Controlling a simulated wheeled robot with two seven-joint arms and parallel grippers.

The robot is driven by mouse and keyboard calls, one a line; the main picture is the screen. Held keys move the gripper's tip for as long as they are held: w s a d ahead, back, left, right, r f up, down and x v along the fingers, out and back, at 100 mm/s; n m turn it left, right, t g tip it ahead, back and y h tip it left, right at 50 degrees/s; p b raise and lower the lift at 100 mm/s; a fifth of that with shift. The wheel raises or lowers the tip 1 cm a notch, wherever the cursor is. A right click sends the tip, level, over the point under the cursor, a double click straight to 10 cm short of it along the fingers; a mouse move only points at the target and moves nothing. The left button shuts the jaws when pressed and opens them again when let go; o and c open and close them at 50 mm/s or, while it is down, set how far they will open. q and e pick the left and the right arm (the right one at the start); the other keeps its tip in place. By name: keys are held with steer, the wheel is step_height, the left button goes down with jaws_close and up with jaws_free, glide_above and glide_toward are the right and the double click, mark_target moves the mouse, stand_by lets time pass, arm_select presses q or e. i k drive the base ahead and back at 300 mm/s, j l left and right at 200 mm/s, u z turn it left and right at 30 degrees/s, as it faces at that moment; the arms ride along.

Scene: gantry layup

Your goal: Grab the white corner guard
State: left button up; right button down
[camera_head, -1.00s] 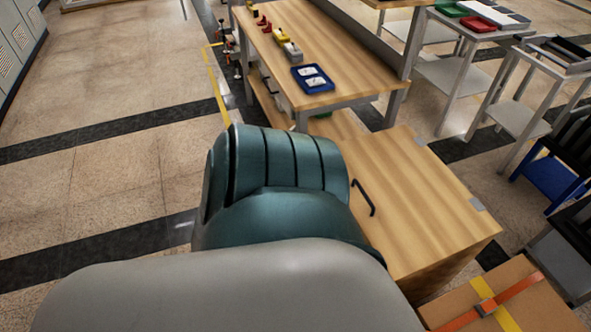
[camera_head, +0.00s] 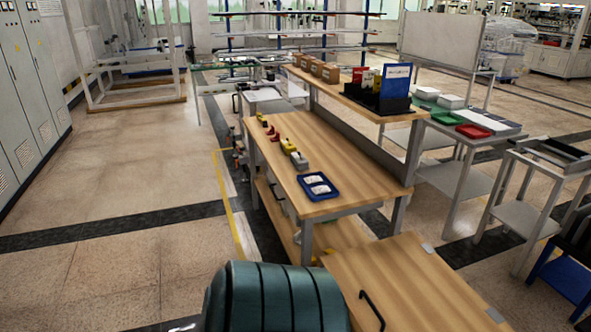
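I cannot make out a white corner guard for certain. Small pale grey pieces sit at corners of the wooden cabinet top, one at its far corner (camera_head: 428,248) and one at its right corner (camera_head: 495,315). A blue tray (camera_head: 335,193) with two flat white items (camera_head: 318,184) lies at the near end of the wooden workbench (camera_head: 345,165). Neither gripper is in view. A teal rounded part at the bottom hides some of the floor and the cabinet's left side.
The wooden cabinet (camera_head: 415,290) with a black handle stands close in front. A raised shelf (camera_head: 340,90) holds cardboard boxes and a black organizer. White carts (camera_head: 515,205) stand right. The left floor is clear.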

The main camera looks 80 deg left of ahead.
mark_target(297, 238)
steer(key=u, duration=2.35)
steer(key=i+j, duration=0.15)
steer(key=j, duration=0.2)
steer(key=i+j, duration=0.3)
steer(key=j, duration=0.25)
steer(key=i+j+z, duration=0.1)
steer(key=z, duration=1.1)
steer(key=j+z, duration=0.35)
steer(key=j, duration=0.25)
steer(key=j+z, duration=0.35)
steer(key=j, duration=0.2)
steer(key=j+z, duration=0.35)
steer(key=j, duration=0.25)
